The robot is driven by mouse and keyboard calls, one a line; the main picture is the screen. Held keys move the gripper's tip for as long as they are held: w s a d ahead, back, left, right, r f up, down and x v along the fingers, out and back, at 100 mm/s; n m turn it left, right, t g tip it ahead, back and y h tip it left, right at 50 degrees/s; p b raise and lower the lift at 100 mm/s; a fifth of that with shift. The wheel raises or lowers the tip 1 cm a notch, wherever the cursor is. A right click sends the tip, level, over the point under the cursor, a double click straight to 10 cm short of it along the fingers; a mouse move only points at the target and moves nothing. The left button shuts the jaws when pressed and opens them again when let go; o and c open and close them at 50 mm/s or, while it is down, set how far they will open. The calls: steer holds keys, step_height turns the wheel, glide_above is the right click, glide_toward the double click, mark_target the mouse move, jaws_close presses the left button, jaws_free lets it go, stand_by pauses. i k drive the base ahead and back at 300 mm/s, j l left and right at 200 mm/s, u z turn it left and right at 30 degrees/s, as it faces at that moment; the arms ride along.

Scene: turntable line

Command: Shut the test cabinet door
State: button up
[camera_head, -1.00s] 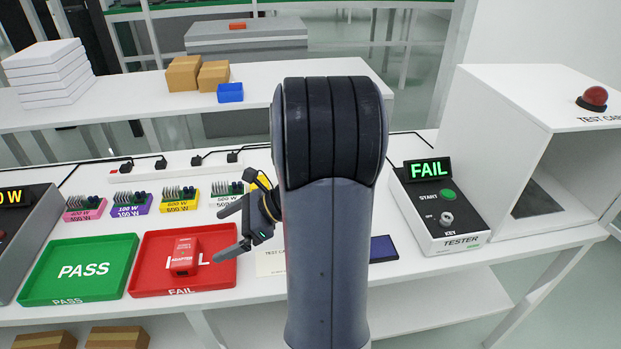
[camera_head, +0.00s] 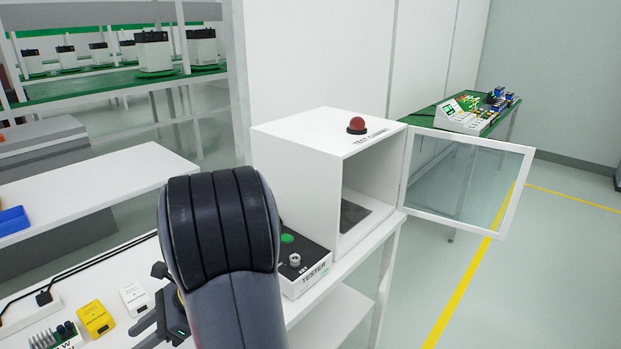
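The test cabinet (camera_head: 290,165) is a white box with its open front facing right in the head view. A dark pad lies on its floor and nothing else shows inside. Its door (camera_head: 527,185), a white frame around a clear pane, is hinged at the far side of the opening. It stands wide open, swung out to the right over the floor. My gripper (camera_head: 147,312) is left of my arm, above the bench, well apart from the door. Its fingers look spread and empty, but my forearm hides part of it.
The tester (camera_head: 306,272) stands beside the cabinet. A red dome lamp (camera_head: 357,125) sits on top. Yellow (camera_head: 96,318) and white (camera_head: 134,297) modules lie near my gripper. A green table (camera_head: 430,120) with equipment stands behind the door. The floor at right is clear.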

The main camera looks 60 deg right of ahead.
mark_target(529, 153)
steer(key=j+z, duration=0.1)
steer(key=z, duration=0.75)
steer(key=k+j+z, duration=0.1)
steer(key=z, duration=0.75)
steer(key=i+l+z, duration=0.15)
steer(key=i+z, duration=0.25)
steer(key=k, duration=0.05)
